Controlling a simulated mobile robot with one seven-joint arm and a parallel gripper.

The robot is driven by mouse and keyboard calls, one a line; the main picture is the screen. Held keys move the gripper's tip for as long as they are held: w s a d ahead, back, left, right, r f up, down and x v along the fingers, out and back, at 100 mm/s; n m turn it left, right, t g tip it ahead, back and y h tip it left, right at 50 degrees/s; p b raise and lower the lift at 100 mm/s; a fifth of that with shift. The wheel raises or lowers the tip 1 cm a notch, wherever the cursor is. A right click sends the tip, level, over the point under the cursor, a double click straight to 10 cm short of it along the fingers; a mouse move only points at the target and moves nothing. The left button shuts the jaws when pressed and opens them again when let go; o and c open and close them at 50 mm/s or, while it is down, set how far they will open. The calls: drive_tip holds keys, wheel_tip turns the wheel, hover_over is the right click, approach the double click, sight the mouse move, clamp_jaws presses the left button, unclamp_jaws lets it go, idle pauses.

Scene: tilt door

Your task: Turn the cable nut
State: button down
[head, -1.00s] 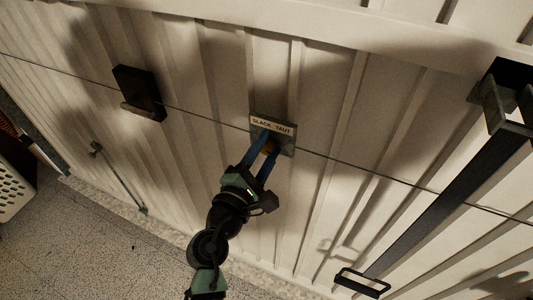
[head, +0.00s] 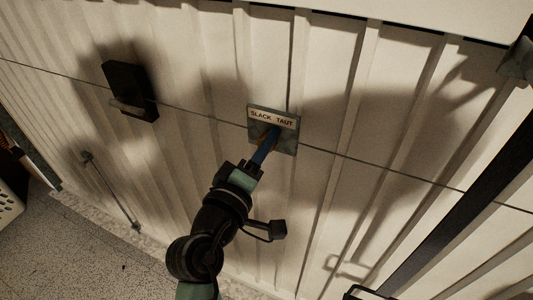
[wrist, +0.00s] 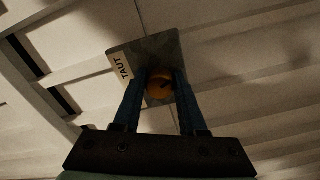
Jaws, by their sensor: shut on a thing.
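The cable nut (wrist: 159,87) is a round orange-brown piece with a dark mark on it, in front of a grey metal plate (head: 286,143) on the ribbed door. The plate's label (head: 272,118) reads SLACK on the left and TAUT on the right. My gripper (head: 270,140) reaches the plate from below. In the wrist view, its two blue fingers (wrist: 160,85) are shut on the nut, one on each side. In the head view the fingers hide most of the nut.
A black box with a handle (head: 130,92) is fixed on the door to the left. A long dark bar (head: 450,220) slants across the right side. Speckled floor (head: 85,245) shows at lower left.

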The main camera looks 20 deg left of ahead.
drive_tip(key=shift+f+m+b, duration=0.15)
drive_tip(key=shift+m+b, duration=1.45)
drive_tip(key=shift+m, duration=0.8)
drive_tip(key=shift+c, duration=2.3)
unclamp_jaws()
drive_tip(key=s+b, duration=0.1)
drive_tip(key=s, duration=1.2)
drive_tip(key=shift+a, duration=0.2)
